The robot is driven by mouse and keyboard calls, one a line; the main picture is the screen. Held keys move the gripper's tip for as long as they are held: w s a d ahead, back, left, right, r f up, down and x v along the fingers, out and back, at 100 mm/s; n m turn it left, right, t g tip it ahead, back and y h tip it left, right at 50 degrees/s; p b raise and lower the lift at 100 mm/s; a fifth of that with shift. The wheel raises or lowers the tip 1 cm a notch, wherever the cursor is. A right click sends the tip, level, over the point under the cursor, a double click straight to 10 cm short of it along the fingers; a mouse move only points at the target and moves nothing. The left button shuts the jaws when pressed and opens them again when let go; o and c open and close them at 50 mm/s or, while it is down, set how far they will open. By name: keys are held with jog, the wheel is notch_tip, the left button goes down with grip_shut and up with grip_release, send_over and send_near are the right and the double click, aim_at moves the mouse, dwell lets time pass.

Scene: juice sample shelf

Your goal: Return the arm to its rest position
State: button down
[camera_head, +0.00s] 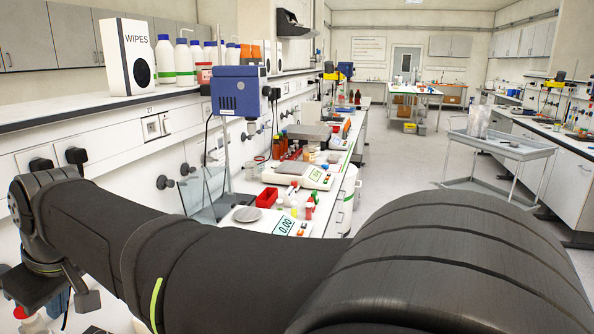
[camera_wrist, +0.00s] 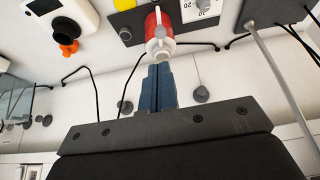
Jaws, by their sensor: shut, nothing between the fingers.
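My arm stretches across the front of the head view, from the large dark link at the lower right to the wrist at the far left. My gripper shows in the wrist view (camera_wrist: 158,76), its two blue-grey fingers pressed together with nothing between them. Beyond the fingertips is a red and white cylindrical object (camera_wrist: 157,28); I cannot tell whether they touch. In the head view the fingers cannot be made out.
A wipes box (camera_head: 127,57) and several bottles stand on the upper shelf (camera_head: 60,112). A blue device (camera_head: 239,91), a red bin (camera_head: 267,197) and a scale (camera_head: 299,175) stand along the bench behind my arm. A grey cart (camera_head: 502,146) stands right; the aisle floor (camera_head: 390,170) is clear.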

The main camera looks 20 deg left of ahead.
jog(key=shift+s+a+f+g+y, duration=0.15)
jog(key=shift+a+f+g+y, duration=0.3)
jog(key=shift+a+f+g, duration=0.6)
jog(key=shift+s+a+f+g+y, duration=0.1)
jog(key=shift+a+f+g+y, duration=0.35)
jog(key=shift+a+f+g, duration=0.55)
